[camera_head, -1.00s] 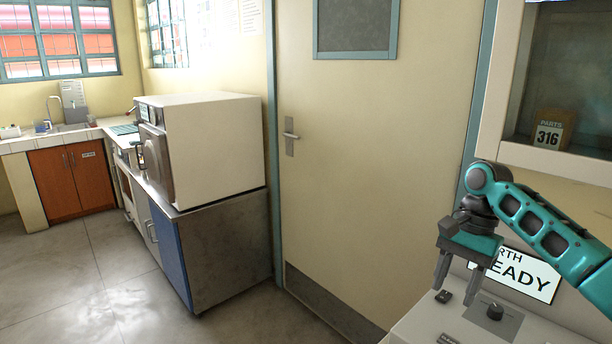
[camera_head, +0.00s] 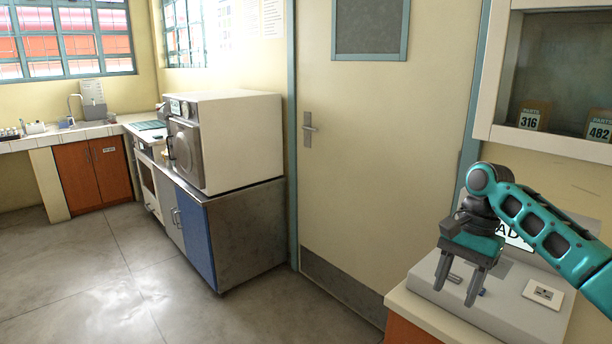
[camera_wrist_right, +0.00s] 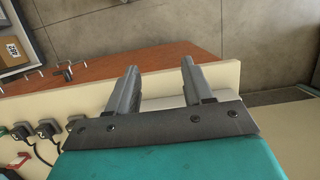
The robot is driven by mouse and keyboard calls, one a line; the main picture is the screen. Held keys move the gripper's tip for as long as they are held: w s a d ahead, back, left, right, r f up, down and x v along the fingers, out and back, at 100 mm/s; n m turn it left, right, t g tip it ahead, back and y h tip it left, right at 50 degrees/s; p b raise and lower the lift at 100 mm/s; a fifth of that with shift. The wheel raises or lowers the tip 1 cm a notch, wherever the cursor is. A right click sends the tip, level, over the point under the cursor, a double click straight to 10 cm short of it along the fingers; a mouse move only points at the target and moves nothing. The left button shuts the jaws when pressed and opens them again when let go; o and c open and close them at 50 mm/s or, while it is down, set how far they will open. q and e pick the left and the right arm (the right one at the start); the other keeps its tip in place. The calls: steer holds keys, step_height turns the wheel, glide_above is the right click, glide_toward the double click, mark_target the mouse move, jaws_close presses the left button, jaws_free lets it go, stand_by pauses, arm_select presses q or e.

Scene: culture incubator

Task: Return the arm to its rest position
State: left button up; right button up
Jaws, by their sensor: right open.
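My right arm, teal with dark joints, comes in from the right edge of the head view. Its right gripper (camera_head: 457,284) points down in front of the grey device with a sign on the right counter. Its two fingers are apart with nothing between them. In the right wrist view the open fingers (camera_wrist_right: 160,82) reach over the pale counter edge, with the orange-brown cabinet front and grey floor beyond. I cannot tell from the head view how far the fingertips are from the device. My left gripper is not in view.
The grey device (camera_head: 515,310) stands on the counter at right. A wall cabinet (camera_head: 560,60) holds boxes marked 316 and 482. A closed door (camera_head: 385,150) is in the middle. A white incubator-like machine (camera_head: 240,140) sits on a steel cabinet (camera_head: 250,235). Open floor (camera_head: 110,270) lies at left.

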steer(key=s+a+f+n+t+y, duration=0.1)
steer(key=s+a+f+n+t, duration=0.2)
steer(key=f, duration=0.5)
steer(key=s+a+f+n+t, duration=0.1)
steer(key=s+a+f+n, duration=0.1)
steer(key=a+f, duration=0.5)
steer(key=s+a+f+n+t+y, duration=0.1)
steer(key=s+a+f+n+t, duration=0.15)
steer(key=f, duration=0.65)
steer(key=s+d+n+t+h, duration=0.2)
steer(key=s+t, duration=0.4)
steer(key=s, duration=1)
steer(key=d+n, duration=0.1)
steer(key=n, duration=0.1)
steer(key=shift+f+n, duration=0.2)
steer(key=shift+n, duration=0.15)
steer(key=shift+o, duration=0.2)
steer(key=shift+s, duration=0.1)
